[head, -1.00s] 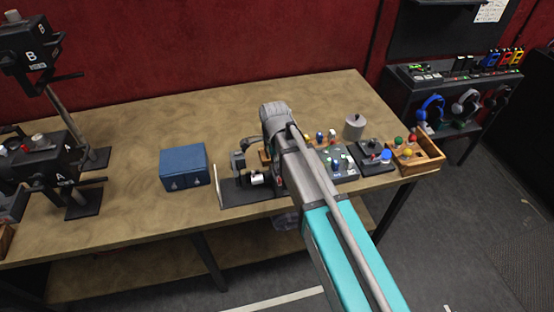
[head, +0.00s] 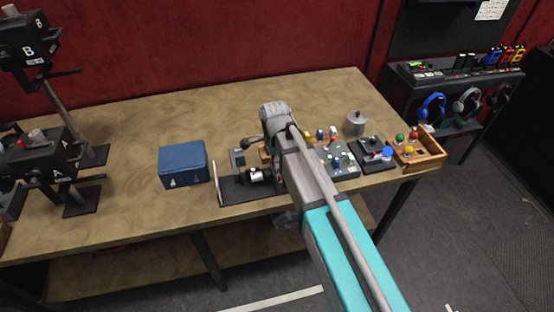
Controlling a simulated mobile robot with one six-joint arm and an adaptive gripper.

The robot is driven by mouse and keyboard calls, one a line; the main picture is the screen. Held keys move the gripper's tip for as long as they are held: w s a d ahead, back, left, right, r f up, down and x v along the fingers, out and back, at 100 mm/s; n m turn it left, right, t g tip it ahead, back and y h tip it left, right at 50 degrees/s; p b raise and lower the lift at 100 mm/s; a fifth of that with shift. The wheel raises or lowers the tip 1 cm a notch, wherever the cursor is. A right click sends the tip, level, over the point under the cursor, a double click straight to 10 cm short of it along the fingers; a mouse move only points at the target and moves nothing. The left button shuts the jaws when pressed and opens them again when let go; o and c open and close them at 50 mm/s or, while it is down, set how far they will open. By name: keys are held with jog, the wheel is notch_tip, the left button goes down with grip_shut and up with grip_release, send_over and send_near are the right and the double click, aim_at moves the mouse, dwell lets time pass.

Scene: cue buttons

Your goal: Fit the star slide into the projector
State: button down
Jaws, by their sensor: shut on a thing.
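A small dark device with a cylindrical barrel and pale end (head: 257,175), which looks like the projector, stands near the table's front edge. It sits on a black base (head: 238,192) with a thin pale upright panel at its left end. My grey forearm (head: 298,165) passes just right of it and covers its right side. My wrist (head: 275,113) is above and behind it. My gripper is hidden behind my own arm, so I cannot see its fingers. I cannot make out the star slide.
A blue box (head: 182,163) stands left of the projector. Right of my arm are a control panel (head: 340,162), a grey lidded pot (head: 355,123), a black joystick box (head: 375,153) and a wooden tray (head: 430,155) with coloured knobs. Stands A and B are at left. The back middle table is clear.

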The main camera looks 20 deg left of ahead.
dwell(0.3)
jog(key=shift+c, duration=1.3)
grip_release()
jog(key=shift+o, duration=0.8)
jog(key=shift+s+r+p, duration=0.1)
jog(key=shift+r+p, duration=3.4)
jog(key=shift+p, duration=0.05)
